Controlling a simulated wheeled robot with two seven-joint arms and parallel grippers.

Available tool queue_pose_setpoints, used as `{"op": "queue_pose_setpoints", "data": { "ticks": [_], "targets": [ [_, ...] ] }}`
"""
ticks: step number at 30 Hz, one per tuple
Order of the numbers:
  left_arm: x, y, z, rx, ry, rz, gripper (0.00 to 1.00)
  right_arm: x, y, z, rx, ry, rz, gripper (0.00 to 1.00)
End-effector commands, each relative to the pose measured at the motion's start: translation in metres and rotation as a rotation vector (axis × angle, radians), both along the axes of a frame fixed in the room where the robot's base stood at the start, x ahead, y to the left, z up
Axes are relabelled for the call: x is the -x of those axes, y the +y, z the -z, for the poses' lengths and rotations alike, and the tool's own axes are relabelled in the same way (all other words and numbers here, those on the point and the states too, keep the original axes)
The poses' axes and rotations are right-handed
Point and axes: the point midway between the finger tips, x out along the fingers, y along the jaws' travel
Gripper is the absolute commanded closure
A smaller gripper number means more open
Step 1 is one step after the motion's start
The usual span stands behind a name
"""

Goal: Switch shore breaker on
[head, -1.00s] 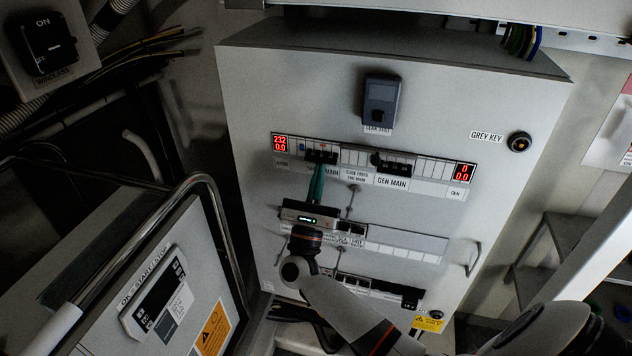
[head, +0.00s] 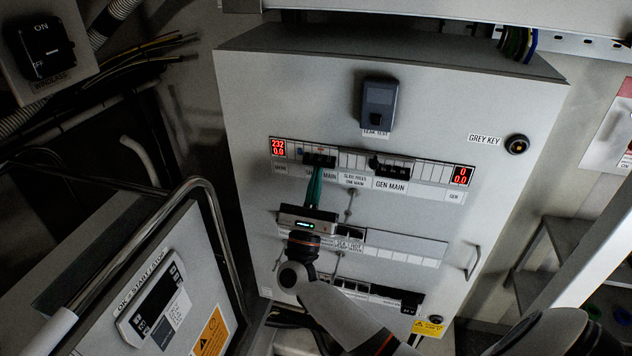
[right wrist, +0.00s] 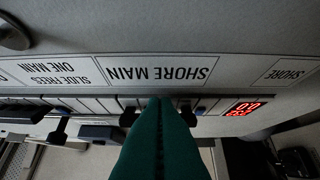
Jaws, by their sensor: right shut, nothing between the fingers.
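The shore breaker (head: 319,160) is a dark block in the left part of the panel's upper row, beside the red 232 display (head: 278,148). In the right wrist view the SHORE MAIN label (right wrist: 157,73) appears upside down, and dark parts of the breaker (right wrist: 188,114) show on both sides of my fingertips. My right gripper (head: 316,172) has green fingers, shut and empty, pointing up at the breaker from below. Its tips (right wrist: 161,101) hide the breaker's middle, so I cannot tell the lever position or contact. My left gripper is not in view.
The GEN MAIN breaker (head: 391,168) and a slide interlock label (head: 353,180) are to the right. Lower breaker rows lie behind my right arm. A metal rail (head: 205,200) and generator start panel (head: 155,300) stand at left. A door handle (head: 473,262) sticks out at right.

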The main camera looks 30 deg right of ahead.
Motion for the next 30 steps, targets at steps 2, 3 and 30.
{"op": "queue_pose_setpoints", "data": {
  "ticks": [2, 3, 30],
  "targets": [
    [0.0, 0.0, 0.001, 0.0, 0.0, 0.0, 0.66, 0.001, 0.001, -0.001, 0.001, -0.002, 0.0, 1.0],
    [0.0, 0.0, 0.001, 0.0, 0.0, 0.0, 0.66, 0.001, 0.001, -0.001, 0.001, -0.002, 0.0, 1.0],
    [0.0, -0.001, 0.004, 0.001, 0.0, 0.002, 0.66, 0.01, 0.011, -0.03, -0.209, 0.177, 0.002, 1.0]
  ]
}}
